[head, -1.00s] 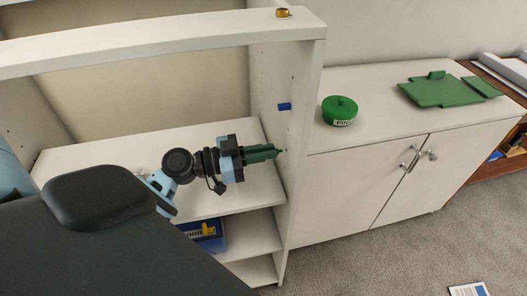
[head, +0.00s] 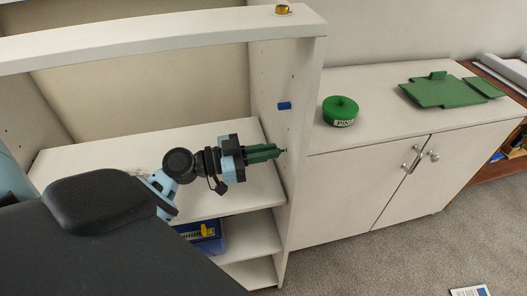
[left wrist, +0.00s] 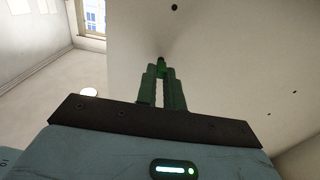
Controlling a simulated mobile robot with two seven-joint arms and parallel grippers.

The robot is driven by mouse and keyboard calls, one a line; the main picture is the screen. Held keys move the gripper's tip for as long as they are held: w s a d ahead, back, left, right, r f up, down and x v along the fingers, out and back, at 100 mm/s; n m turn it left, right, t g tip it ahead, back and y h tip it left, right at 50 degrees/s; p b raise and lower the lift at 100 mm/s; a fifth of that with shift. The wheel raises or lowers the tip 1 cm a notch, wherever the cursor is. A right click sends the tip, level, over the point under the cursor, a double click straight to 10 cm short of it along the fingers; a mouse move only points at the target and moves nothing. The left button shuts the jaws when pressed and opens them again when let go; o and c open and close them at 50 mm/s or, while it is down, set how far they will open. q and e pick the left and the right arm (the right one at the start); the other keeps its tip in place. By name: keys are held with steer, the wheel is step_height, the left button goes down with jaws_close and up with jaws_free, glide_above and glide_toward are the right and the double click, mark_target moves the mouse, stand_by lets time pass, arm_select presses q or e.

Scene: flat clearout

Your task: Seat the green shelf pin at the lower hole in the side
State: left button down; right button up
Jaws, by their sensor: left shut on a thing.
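My left gripper (head: 277,152) reaches from the left to the inner face of the cabinet's side panel (head: 300,180). Its green fingers are shut on the green shelf pin, which shows as a small green tip (left wrist: 161,62) between the fingertips in the left wrist view. The pin's tip is at or very near the panel; I cannot tell whether it is in a hole. The lower hole is not clearly visible behind the fingertips. A blue pin (head: 284,105) sticks out of the panel higher up. My right gripper is not in view.
A brass-coloured piece (head: 283,10) sits on the cabinet's top rail. A shelf (head: 110,150) lies under my arm, with a blue bin (head: 205,240) below.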

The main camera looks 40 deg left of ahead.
arm_select(q)
steer(key=shift+w+d, duration=0.45)
steer(key=shift+w, duration=0.05)
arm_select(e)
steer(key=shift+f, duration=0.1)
arm_select(q)
steer(key=c, duration=1.4)
jaws_free()
steer(key=shift+c, duration=0.2)
